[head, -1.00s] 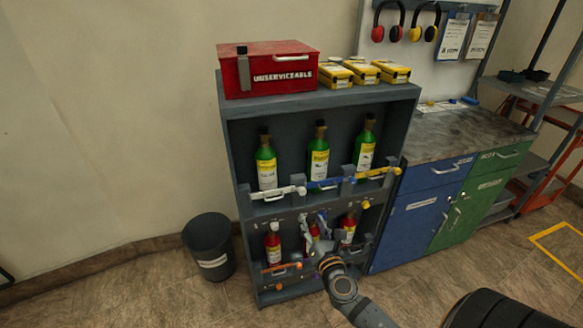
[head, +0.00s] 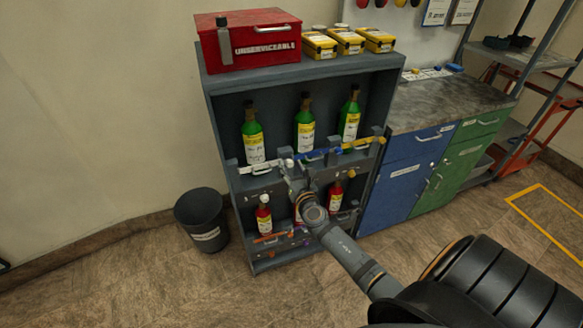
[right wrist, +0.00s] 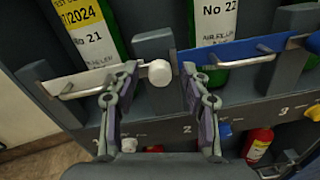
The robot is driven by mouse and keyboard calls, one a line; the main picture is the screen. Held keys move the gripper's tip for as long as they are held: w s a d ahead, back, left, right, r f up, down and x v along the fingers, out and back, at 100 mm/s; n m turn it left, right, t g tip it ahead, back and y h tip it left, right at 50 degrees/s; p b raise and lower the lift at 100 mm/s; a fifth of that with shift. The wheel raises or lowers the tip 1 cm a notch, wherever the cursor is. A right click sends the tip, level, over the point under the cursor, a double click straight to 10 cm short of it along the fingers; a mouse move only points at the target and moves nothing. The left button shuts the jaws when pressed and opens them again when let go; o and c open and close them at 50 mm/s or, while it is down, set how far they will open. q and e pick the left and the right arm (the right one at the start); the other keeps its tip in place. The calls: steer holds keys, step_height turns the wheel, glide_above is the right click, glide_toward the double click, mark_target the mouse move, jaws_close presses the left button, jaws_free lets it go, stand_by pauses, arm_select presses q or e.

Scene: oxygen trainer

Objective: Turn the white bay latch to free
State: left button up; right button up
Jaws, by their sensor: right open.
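The white bay latch (head: 258,167) is a bar lying across the front of the upper left bay, roughly level. In the right wrist view the white latch (right wrist: 92,80) has a silver handle along it and a round white knob (right wrist: 160,73) at its right end. My right gripper (head: 286,172) is up at that knob. In the right wrist view the right gripper (right wrist: 159,82) is open, with one fingertip on each side of the knob; whether it touches is unclear. Behind the latch stands a green bottle (head: 252,135) marked No 21. My left gripper is not in view.
The blue latch (head: 318,155) and yellow latch (head: 362,143) continue the row to the right, the blue one close to my right fingertip. Red bottles (head: 264,215) stand on the lower shelf. A dark bin (head: 203,222) stands left of the rack (head: 225,125).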

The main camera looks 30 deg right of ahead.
jaws_close()
stand_by(0.3)
steer(key=m+b, duration=0.1)
steer(key=m, duration=0.2)
steer(key=shift+f+m+b, duration=0.1)
steer(key=shift+m+b, duration=0.2)
steer(key=shift+m, duration=0.1)
steer(key=m+b, duration=0.2)
steer(key=m, duration=0.3)
steer(key=m+b, duration=0.2)
steer(key=m, duration=0.3)
steer(key=shift+d+y, duration=0.1)
steer(key=shift+y, duration=0.3)
steer(key=shift+m+b, duration=0.9)
steer(key=shift+m, duration=0.8)
